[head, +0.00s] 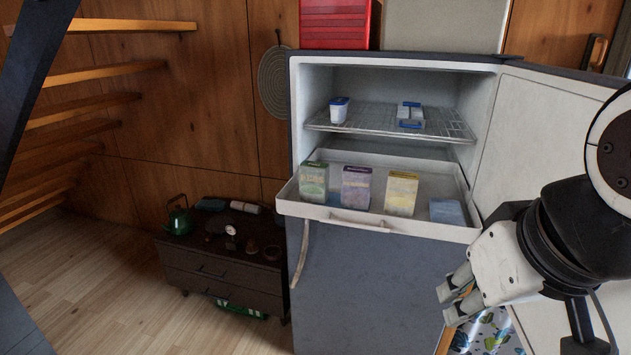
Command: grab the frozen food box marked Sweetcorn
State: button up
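Three upright boxes stand in a pulled-out white freezer drawer (330,214): a green one (314,183), a purple one (356,188) and a yellow one (401,194). A blue box (446,211) lies low at the drawer's right end. The lettering is too small to read; yellow would suit Sweetcorn, but I cannot confirm the marking. My gripper (447,305) is below and right of the drawer, in front of the fridge. Its two fingers are apart with nothing between them.
The fridge door (545,150) stands open on the right. A wire shelf (370,125) above the drawer holds small blue-and-white containers. A low dark chest (225,265) with a green kettle (178,220) stands left. Space above the boxes is clear.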

aim_at(413, 176)
jog(key=i+l+u, duration=0.2)
jog(key=i, duration=0.4)
jog(key=i+l+u, duration=0.25)
jog(key=i+l, duration=0.25)
jog(key=i, duration=0.05)
